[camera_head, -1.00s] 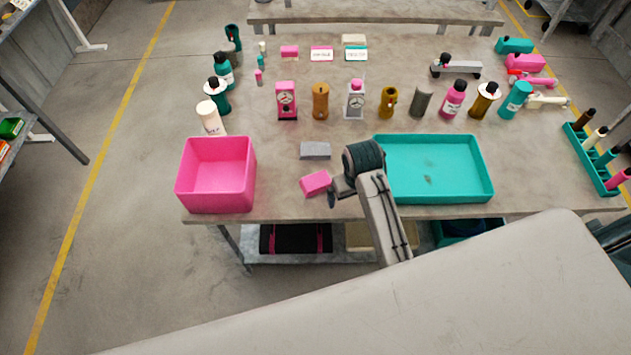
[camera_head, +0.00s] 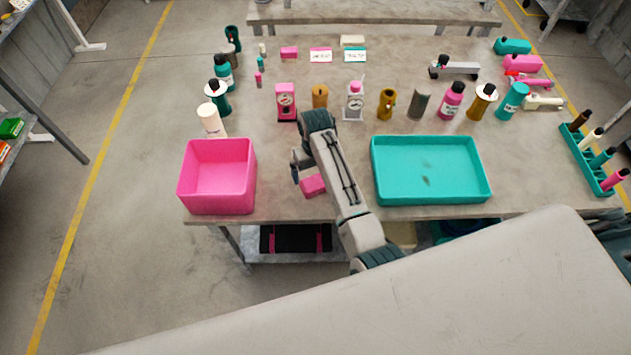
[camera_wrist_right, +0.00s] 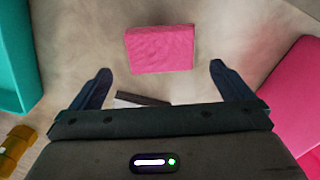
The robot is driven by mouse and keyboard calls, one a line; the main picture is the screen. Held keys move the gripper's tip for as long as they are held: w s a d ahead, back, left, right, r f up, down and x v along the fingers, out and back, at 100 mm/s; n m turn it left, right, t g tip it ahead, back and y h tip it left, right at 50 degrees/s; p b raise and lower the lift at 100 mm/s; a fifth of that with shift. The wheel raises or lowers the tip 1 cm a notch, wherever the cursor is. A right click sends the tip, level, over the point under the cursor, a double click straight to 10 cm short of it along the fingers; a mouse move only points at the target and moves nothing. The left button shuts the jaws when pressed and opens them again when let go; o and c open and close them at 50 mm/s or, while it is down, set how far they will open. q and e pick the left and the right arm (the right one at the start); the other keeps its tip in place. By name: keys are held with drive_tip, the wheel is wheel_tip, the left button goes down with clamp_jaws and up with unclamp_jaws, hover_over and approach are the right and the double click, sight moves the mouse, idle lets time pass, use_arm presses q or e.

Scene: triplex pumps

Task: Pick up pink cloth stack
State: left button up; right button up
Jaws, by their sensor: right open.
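The pink cloth stack (camera_head: 313,185) lies on the table between the pink bin and the teal tray, partly hidden by my right arm. In the right wrist view the pink cloth stack (camera_wrist_right: 160,48) is a flat rectangular block just beyond the two fingertips, roughly centred between them. My right gripper (camera_head: 297,165) is above the table beside the stack; in its wrist view the gripper (camera_wrist_right: 160,72) is open and empty. I cannot tell its exact height. My left gripper is not in view.
The pink bin (camera_head: 217,198) stands left and the teal tray (camera_head: 431,198) right. A dark-edged grey block (camera_wrist_right: 142,99) shows partly under my right gripper. The table's front edge is close to the stack.

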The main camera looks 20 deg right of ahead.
sight(315, 181)
drive_tip(key=f+p, duration=0.1)
drive_tip(key=f, duration=0.2)
drive_tip(key=shift+s+a+f+p, duration=0.1)
drive_tip(key=shift+s+f+p, duration=0.1)
drive_tip(key=shift+s+p, duration=0.2)
drive_tip(key=shift+f, duration=0.7)
drive_tip(key=c, duration=0.9)
drive_tip(key=shift+w+r, duration=0.1)
